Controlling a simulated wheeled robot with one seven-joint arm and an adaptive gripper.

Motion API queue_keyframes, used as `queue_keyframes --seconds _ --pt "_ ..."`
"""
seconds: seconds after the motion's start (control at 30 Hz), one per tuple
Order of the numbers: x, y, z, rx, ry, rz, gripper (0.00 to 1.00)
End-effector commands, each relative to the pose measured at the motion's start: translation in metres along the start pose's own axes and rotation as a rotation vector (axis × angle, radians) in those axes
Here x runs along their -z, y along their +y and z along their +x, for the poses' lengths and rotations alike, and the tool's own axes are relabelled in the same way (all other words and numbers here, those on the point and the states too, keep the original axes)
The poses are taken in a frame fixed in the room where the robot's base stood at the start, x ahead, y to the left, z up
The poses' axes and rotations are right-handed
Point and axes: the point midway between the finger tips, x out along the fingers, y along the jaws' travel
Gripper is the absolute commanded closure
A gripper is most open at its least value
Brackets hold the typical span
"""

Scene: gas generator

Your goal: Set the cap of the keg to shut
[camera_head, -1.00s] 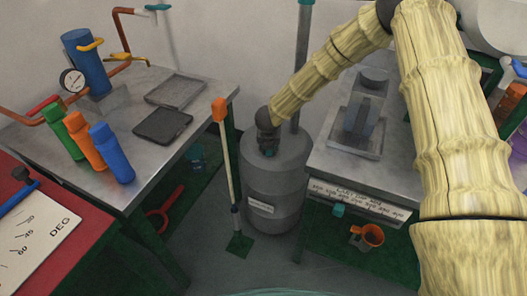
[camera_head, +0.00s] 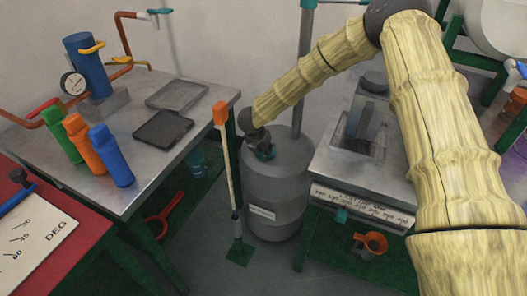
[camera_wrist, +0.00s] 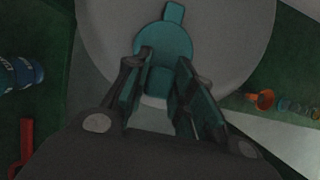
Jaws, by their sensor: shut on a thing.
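The keg (camera_head: 275,208) is a grey ribbed cylinder with a pale label, standing upright on the floor between two tables. Its teal cap (camera_wrist: 165,42) shows in the wrist view as a round piece with tabs, on the keg's grey top (camera_wrist: 235,30). My gripper (camera_head: 264,152) is at the keg's top in the head view. In the wrist view its two fingers (camera_wrist: 166,66) reach either side of the cap and are shut on it. The arm's end and fingers hide much of the cap in the head view.
A metal table (camera_head: 105,190) with bottles and trays stands left. Another table (camera_head: 365,178) with a clear container stands right. An orange-topped pole (camera_head: 228,165) stands close to the keg's left. An orange cup (camera_head: 371,243) sits low at right.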

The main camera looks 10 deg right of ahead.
Motion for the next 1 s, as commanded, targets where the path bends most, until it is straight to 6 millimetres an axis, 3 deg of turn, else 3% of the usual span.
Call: queue_keyframes --seconds 0.13,0.17,0.27,0.3,0.67,0.83,1.0 --pt "-0.001 0.000 0.000 -0.001 0.000 0.002 1.00" --pt "-0.001 0.000 0.000 -0.001 0.000 0.002 0.74" --pt "-0.001 0.000 0.000 -0.001 0.000 0.001 0.55" --pt "-0.001 0.000 0.000 -0.001 0.000 0.001 0.54" --pt "-0.001 0.000 -0.003 -0.002 -0.001 0.000 0.54" --pt "-0.001 0.001 -0.021 -0.003 -0.001 0.000 0.54" --pt "-0.002 0.001 -0.053 -0.004 -0.002 0.000 0.54"
